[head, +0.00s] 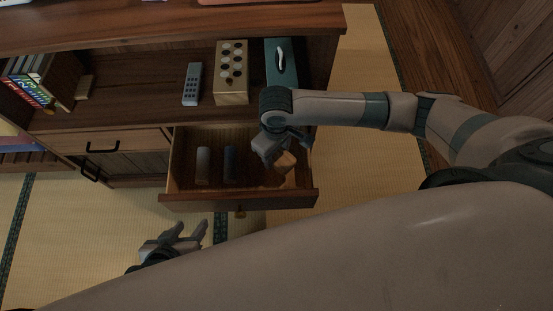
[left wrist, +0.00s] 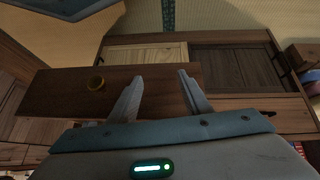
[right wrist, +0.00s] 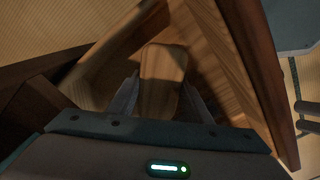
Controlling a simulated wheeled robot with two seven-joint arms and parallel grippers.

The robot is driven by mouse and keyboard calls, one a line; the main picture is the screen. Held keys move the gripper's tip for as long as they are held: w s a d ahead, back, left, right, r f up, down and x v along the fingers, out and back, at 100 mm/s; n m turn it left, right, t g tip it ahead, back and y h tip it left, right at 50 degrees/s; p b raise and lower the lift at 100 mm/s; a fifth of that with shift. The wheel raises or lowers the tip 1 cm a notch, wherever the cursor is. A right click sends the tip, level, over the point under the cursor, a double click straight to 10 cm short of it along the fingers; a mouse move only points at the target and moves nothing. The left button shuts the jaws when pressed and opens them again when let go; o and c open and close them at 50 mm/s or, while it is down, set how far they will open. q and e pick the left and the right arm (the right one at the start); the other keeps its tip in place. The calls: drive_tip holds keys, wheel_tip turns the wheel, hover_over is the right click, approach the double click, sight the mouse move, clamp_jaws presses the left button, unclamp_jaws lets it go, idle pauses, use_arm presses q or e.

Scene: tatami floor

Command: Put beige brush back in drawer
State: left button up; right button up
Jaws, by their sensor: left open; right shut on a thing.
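The beige brush (head: 286,163) is a wooden-looking block at the right end of the open drawer (head: 240,199). My right gripper (head: 282,152) is shut on it from above. In the right wrist view the brush (right wrist: 163,72) sits between the fingers, with drawer walls around it. I cannot tell whether it touches the drawer floor. My left gripper (head: 190,232) is open and empty, low in front of the drawer.
A grey-beige cylinder (head: 203,165) and a blue one (head: 230,164) lie in the drawer. Above, the shelf holds a remote (head: 192,84), a dotted box (head: 231,72) and a teal box (head: 281,62). Books (head: 27,80) stand at left. Tatami in front is free.

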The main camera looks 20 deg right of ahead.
sight(276, 161)
use_arm(q)
drive_tip(key=shift+s, duration=0.15)
use_arm(e)
drive_tip(key=shift+f, duration=0.3)
wheel_tip(276, 161, down, 3)
drive_tip(key=shift+r+b, duration=0.1)
drive_tip(key=shift+b, duration=0.4)
drive_tip(key=shift+f, duration=0.2)
use_arm(q)
drive_tip(key=shift+w+d+r+t, duration=0.4)
drive_tip(key=shift+w+d, duration=0.05)
drive_tip(key=shift+w, duration=0.05)
use_arm(e)
drive_tip(key=o, duration=1.1)
drive_tip(key=shift+f, duration=0.1)
use_arm(q)
drive_tip(key=shift+s+f, duration=0.15)
drive_tip(key=shift+f, duration=0.15)
